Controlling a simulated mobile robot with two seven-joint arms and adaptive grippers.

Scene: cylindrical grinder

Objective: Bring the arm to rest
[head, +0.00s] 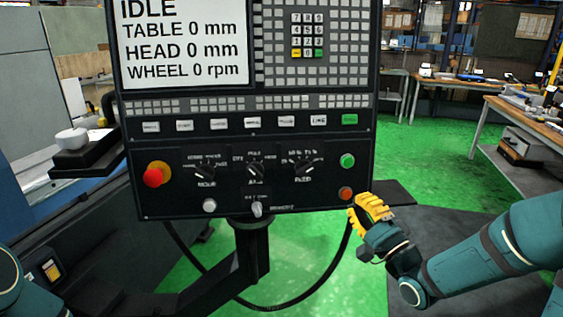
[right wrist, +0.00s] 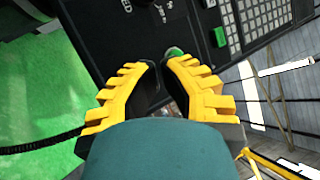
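My right gripper (head: 368,211), with yellow ribbed fingers, is at the lower right corner of the black control panel (head: 225,185). It is just below the orange button (head: 346,193); I cannot tell whether it touches the panel. In the right wrist view the fingertips (right wrist: 161,65) are close together with nothing seen held between them. A green button (right wrist: 174,51) shows just beyond the tips. My right arm (head: 480,255) comes in from the right. Only a piece of my left arm (head: 18,288) shows at the lower left, and its gripper is out of view.
The panel carries a screen (head: 185,45) reading IDLE, a red stop knob (head: 154,176), dials and a green button (head: 347,160). A black cable (head: 290,303) loops below it. Workbenches (head: 520,122) stand at the right. Green floor (head: 440,150) lies open between.

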